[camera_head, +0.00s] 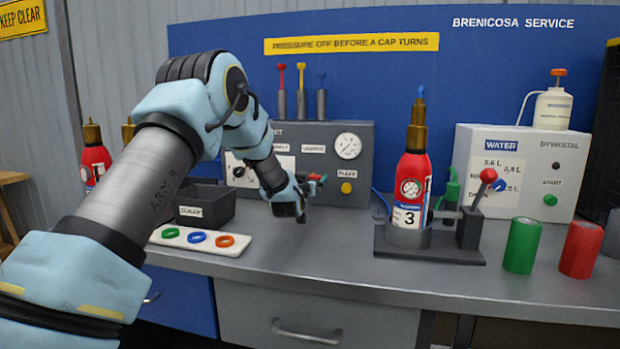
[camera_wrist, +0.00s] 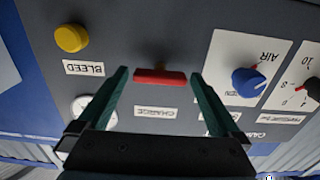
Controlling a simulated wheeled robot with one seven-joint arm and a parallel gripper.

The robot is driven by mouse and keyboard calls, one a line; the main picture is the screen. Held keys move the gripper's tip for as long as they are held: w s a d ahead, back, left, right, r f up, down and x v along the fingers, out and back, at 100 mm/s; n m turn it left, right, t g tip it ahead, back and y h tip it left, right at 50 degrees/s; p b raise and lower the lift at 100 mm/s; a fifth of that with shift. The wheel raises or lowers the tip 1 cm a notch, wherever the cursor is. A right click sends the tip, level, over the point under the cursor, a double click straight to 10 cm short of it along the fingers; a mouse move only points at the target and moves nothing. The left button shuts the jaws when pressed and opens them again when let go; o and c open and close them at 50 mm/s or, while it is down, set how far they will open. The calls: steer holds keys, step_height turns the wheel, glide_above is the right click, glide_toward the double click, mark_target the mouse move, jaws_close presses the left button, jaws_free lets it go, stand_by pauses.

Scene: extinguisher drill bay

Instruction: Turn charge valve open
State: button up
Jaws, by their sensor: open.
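The charge valve's red bar handle (camera_wrist: 160,77) sits on the grey panel (camera_head: 372,135), above a label reading CHARGE in the wrist view, where the lettering appears upside down. The bar lies roughly level across that picture. My gripper (camera_wrist: 159,75) is open, with one dark green finger on each side of the bar and a narrow gap at each end. I see no clear contact. In the head view my gripper (camera_head: 317,182) is at the panel's front, and a small part of the red handle (camera_head: 313,177) shows beside it.
The yellow bleed button (camera_wrist: 71,38) and blue air knob (camera_wrist: 247,82) flank the valve. A pressure gauge (camera_head: 348,146) is on the panel. A red extinguisher (camera_head: 411,180) stands in a holder to the right. A tray of coloured rings (camera_head: 240,247) lies in front. Bare bench (camera_head: 330,235) lies below my gripper.

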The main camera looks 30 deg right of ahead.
steer(key=shift+c, duration=0.4)
steer(key=c, duration=1.1)
steer(key=shift+f, duration=0.1)
steer(key=shift+c, duration=0.2)
steer(key=shift+b, duration=0.35)
steer(key=n+b, duration=0.2)
steer(key=b, duration=0.1)
steer(key=shift+f+n, duration=0.25)
steer(key=shift+n, duration=0.15)
steer(key=n+b, duration=0.5)
steer(key=b, duration=0.1)
steer(key=n+b, duration=0.5)
steer(key=shift+n, duration=0.4)
steer(key=shift+r+n+b, duration=0.15)
steer(key=shift+n+b, duration=1.8)
steer(key=shift+n, duration=0.25)
